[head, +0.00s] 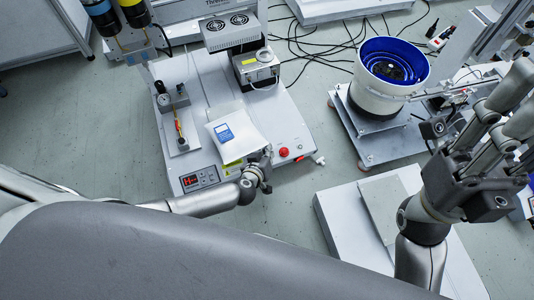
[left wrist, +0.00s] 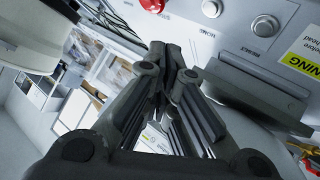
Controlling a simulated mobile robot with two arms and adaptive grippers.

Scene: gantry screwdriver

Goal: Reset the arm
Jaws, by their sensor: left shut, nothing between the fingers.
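My left gripper (head: 262,172) is at the front edge of the white gantry machine's base (head: 262,118), beside the white plate with a blue label (head: 230,133). In the left wrist view the left gripper's fingers (left wrist: 172,75) come together, shut with nothing between them. The machine's front panel shows close to them there, with a red button (left wrist: 152,5) and round silver buttons (left wrist: 265,25). My right gripper (head: 495,125) is at the right, over the lower right equipment. Its fingertips are not clear enough to tell if they are apart.
A screwdriver fixture (head: 178,120) stands on the machine base at left. The blue-lined bowl feeder (head: 392,68) stands to the right. A white low box (head: 345,215) lies at lower right. Black cables (head: 320,45) run across the floor. Grey floor (head: 120,130) is clear at left.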

